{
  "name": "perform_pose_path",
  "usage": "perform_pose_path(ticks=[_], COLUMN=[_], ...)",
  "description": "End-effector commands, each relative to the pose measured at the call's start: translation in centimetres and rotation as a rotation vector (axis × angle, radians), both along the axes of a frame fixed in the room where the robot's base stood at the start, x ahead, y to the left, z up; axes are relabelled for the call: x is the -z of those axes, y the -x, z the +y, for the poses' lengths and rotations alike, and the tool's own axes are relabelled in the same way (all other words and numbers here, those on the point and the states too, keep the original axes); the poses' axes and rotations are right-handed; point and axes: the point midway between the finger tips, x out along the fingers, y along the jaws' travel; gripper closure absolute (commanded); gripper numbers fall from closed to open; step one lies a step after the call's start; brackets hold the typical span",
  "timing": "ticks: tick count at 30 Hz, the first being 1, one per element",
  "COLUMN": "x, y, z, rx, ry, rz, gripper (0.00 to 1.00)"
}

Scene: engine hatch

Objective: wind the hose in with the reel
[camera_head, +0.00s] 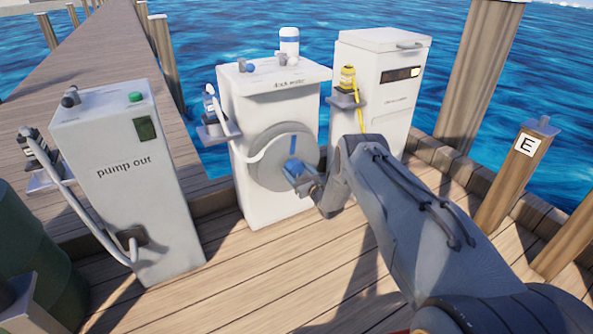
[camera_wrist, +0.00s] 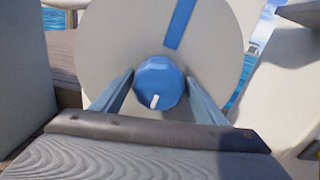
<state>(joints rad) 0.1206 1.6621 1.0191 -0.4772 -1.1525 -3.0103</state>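The hose reel (camera_head: 268,158) is a round grey disc with a blue stripe on the front of the white dock water cabinet (camera_head: 255,200). It fills the upper middle of the wrist view (camera_wrist: 110,45). A blue knob (camera_wrist: 159,82) with a white mark stands out from the reel. My gripper (camera_head: 300,172) is at the knob, with one finger on each side in the wrist view (camera_wrist: 160,95). Whether the fingers touch the knob I cannot tell. The white hose (camera_head: 262,150) runs from the reel to a nozzle (camera_head: 211,105) on a holder at the cabinet's left side.
A pump out cabinet (camera_head: 130,190) with its own hose stands left. A white cabinet with a yellow nozzle (camera_head: 347,85) stands right, close to my arm. A green barrel (camera_head: 35,260) is at far left, a post marked E (camera_head: 515,170) at right. The front planks are clear.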

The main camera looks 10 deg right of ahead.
Motion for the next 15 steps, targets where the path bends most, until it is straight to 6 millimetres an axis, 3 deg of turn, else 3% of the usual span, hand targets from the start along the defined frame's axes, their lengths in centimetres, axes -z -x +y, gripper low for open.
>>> perform_pose_path(ticks=[15], x=[-0.34], y=[0.44], z=[-0.01], rx=[-0.002], ry=[-0.001], rz=[-0.003], gripper=[0.26])
